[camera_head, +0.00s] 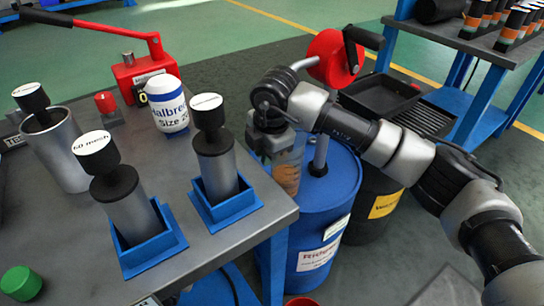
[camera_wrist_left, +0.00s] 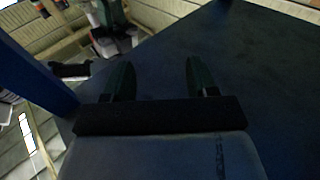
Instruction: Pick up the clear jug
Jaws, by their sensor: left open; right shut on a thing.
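The clear jug (camera_head: 288,172) is see-through with a brownish tint. It is in the head view, at the right edge of the grey bench and in front of the blue drum. My right gripper (camera_head: 272,146) reaches over from the right, pointing down, and is shut on the jug's upper part. The gripper body hides the jug's top, and I cannot tell whether its base touches anything. My left gripper (camera_wrist_left: 157,80) shows only in the left wrist view, with its two dark fingers apart and nothing between them.
The grey bench (camera_head: 235,243) carries black-topped cylinders in blue holders (camera_head: 225,205), a white-and-blue container (camera_head: 167,103) and a red lever press (camera_head: 130,70). The blue drum (camera_head: 330,195) with a red hand reel (camera_head: 333,58) stands right of the bench. A dark surface (camera_wrist_left: 265,75) lies beyond my left fingers.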

